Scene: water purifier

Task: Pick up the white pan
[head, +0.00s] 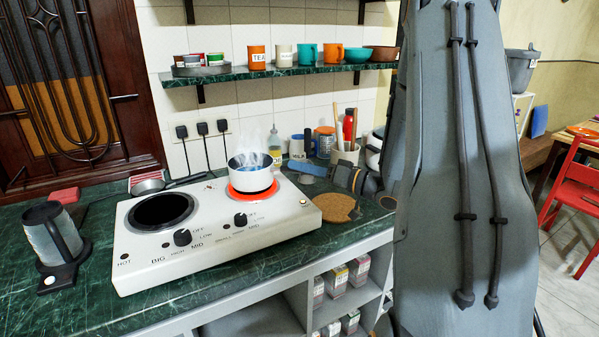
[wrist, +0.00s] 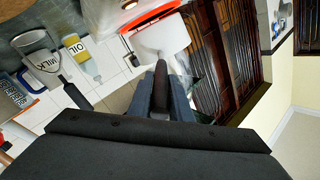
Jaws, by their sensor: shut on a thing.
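The white pan (head: 251,182) is upright on the right, glowing red burner (head: 254,192) of the white two-burner stove (head: 215,230). It holds bluish water and steams. My gripper (head: 300,168) comes in from the right in the head view, at the pan's far right side. In the wrist view the white pan (wrist: 165,37) is ahead of the fingers, against the red ring. My gripper (wrist: 160,88) is shut on the pan's dark handle there.
A bottle labelled oil (wrist: 78,55) and a cup labelled milk (wrist: 42,70) stand near the gripper. A grey jug (head: 52,235) stands left of the stove. A cork mat (head: 327,208) lies right of the stove. A shelf (head: 280,74) with cups hangs above.

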